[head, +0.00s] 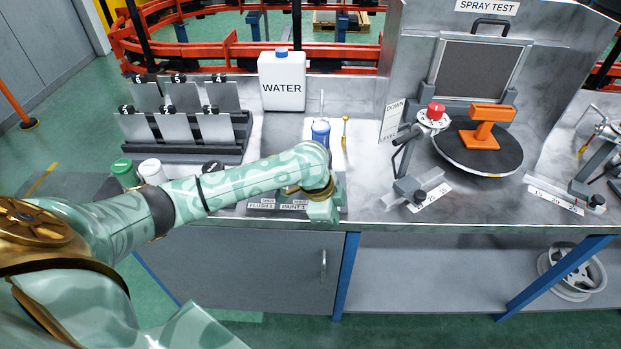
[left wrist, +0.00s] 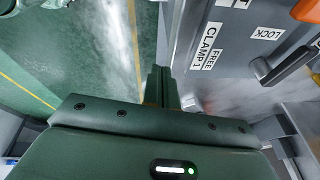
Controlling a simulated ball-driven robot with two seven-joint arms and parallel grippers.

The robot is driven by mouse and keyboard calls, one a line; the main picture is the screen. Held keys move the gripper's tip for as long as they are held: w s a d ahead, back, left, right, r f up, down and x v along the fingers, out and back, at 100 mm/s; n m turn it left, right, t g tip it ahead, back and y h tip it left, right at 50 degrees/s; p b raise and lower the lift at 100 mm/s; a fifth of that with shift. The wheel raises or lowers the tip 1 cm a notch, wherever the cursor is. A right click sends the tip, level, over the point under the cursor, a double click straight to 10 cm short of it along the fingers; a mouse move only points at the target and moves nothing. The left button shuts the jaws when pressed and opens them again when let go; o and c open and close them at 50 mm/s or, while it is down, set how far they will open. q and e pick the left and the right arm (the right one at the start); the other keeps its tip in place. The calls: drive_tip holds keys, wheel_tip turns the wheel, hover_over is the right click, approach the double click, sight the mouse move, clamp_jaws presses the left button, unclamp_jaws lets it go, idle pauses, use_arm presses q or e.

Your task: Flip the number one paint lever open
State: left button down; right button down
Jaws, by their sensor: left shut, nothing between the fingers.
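The PAINT 1 label (head: 293,206) sits on the bench's front part, beside the FLUSH 1 label (head: 261,205). The number one paint lever itself is not clearly visible; my left arm covers the area just behind the labels. My left gripper (head: 324,212) points down just right of the PAINT 1 label at the bench front. In the left wrist view its fingers (left wrist: 161,88) are together, with nothing between them. Whether they touch anything is not clear. My right gripper is not in view.
A CLAMP 1 label (left wrist: 206,48) and a dark lever handle (left wrist: 282,66) show right of the fingers. A turntable (head: 478,155) with an orange block (head: 486,125) stands to the right.

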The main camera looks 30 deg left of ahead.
use_arm(q)
drive_tip(key=w+a+r+n, duration=0.1)
drive_tip(key=w+a+r, duration=0.4)
drive_tip(key=a+r, duration=0.5)
drive_tip(key=shift+w+a+r+n+g, duration=0.3)
drive_tip(key=shift+w+r+n, duration=0.1)
drive_tip(key=shift+r, duration=0.1)
drive_tip(key=b+x, duration=0.4)
drive_tip(key=x, duration=0.6)
drive_tip(key=shift+d, duration=0.15)
drive_tip(key=a, duration=0.1)
drive_tip(key=s+a, duration=0.1)
drive_tip(key=shift+s+a, duration=0.5)
drive_tip(key=shift+a, duration=0.15)
drive_tip(key=shift+r, duration=0.1)
